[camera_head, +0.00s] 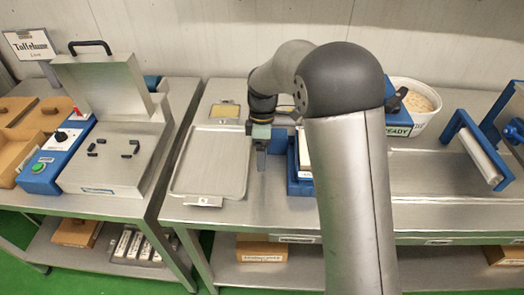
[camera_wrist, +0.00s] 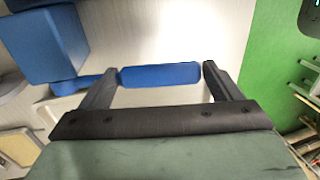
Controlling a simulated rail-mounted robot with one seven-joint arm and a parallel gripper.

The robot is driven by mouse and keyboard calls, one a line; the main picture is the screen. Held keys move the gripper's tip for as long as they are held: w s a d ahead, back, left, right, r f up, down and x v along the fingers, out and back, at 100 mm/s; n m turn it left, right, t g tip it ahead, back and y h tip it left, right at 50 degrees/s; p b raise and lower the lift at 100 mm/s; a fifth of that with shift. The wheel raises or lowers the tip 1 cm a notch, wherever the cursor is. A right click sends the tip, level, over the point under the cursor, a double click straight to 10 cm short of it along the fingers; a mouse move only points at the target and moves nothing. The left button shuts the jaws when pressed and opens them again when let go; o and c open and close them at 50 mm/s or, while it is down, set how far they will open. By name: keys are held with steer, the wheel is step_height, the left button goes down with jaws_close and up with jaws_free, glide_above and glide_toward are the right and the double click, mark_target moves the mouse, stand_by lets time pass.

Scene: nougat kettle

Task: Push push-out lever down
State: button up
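A blue rounded bar (camera_wrist: 160,75), which looks like the push-out lever's handle, lies across the gap between my fingertips in the wrist view. A thin blue rod joins it on the left to a blue block (camera_wrist: 45,45). My gripper (camera_wrist: 160,68) is open, with one dark finger near each end of the bar. I cannot tell whether the fingers touch it. In the head view my gripper (camera_head: 261,160) points down beside a blue device (camera_head: 298,170) on the middle table. My arm hides much of that device and the lever.
A grey tray (camera_head: 210,162) lies left of my gripper. A metal press with a raised lid (camera_head: 105,85) and a blue control box (camera_head: 55,160) stand on the left table. A white tub (camera_head: 415,105) and a blue-framed roller (camera_head: 478,155) are at the right.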

steer(key=c, duration=1)
steer(key=f+t+b, duration=0.1)
steer(key=b, duration=0.1)
steer(key=shift+s+f+b, duration=0.1)
steer(key=shift+f+b, duration=0.1)
steer(key=shift+b, duration=0.2)
steer(key=shift+s+f+t+b, duration=0.1)
steer(key=shift+f+t+b, duration=0.15)
steer(key=shift+b, duration=0.5)
steer(key=shift+r, duration=0.2)
steer(key=o, duration=1.4)
